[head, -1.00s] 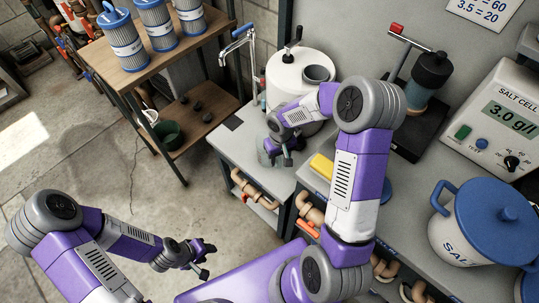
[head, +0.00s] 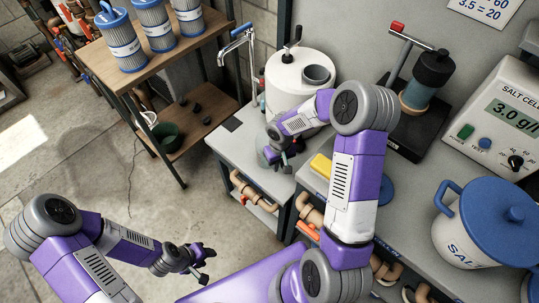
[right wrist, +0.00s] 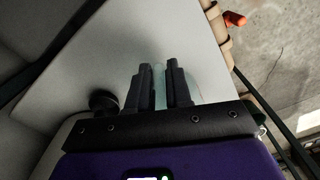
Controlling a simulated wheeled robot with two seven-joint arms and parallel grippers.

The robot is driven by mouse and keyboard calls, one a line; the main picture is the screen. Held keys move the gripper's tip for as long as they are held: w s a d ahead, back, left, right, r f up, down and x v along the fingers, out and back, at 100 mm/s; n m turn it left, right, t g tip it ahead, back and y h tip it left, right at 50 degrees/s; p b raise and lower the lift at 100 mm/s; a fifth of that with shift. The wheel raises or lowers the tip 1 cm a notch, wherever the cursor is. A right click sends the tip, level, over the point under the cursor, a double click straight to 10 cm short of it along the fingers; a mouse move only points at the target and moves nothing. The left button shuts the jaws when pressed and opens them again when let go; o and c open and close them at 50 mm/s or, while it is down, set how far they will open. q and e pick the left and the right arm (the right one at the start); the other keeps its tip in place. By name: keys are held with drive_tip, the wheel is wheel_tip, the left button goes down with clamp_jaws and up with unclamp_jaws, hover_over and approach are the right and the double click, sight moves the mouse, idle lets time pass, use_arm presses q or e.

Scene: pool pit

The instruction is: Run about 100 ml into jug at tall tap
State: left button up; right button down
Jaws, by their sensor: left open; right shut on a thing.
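The tall tap (head: 237,48), chrome with a blue lever, stands at the back left corner of the grey bench. Its spout hangs over the bench's left edge, and no water shows from it. A clear jug (head: 266,157) is at my right gripper (head: 279,157), low over the bench, mostly hidden and hard to make out. In the right wrist view my right gripper (right wrist: 161,88) is shut on the pale glassy jug (right wrist: 191,84). I cannot tell its water level. My left gripper (head: 205,262) is open and empty over the floor, far from the tap.
A white tank (head: 283,80) with a grey cup stands right of the tap. A yellow block (head: 321,165) lies near the bench front. A wooden shelf (head: 150,75) with blue-capped filters stands left. A salt pot (head: 490,225) and meter are at right. Pipes run below the bench.

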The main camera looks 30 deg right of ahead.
drive_tip(key=shift+r, duration=0.1)
wheel_tip(320, 180, up, 10)
drive_tip(key=p, duration=0.3)
drive_tip(key=shift+f+p, duration=0.25)
drive_tip(key=shift+p, duration=0.05)
drive_tip(key=shift+r, duration=0.2)
drive_tip(key=shift+a, duration=0.1)
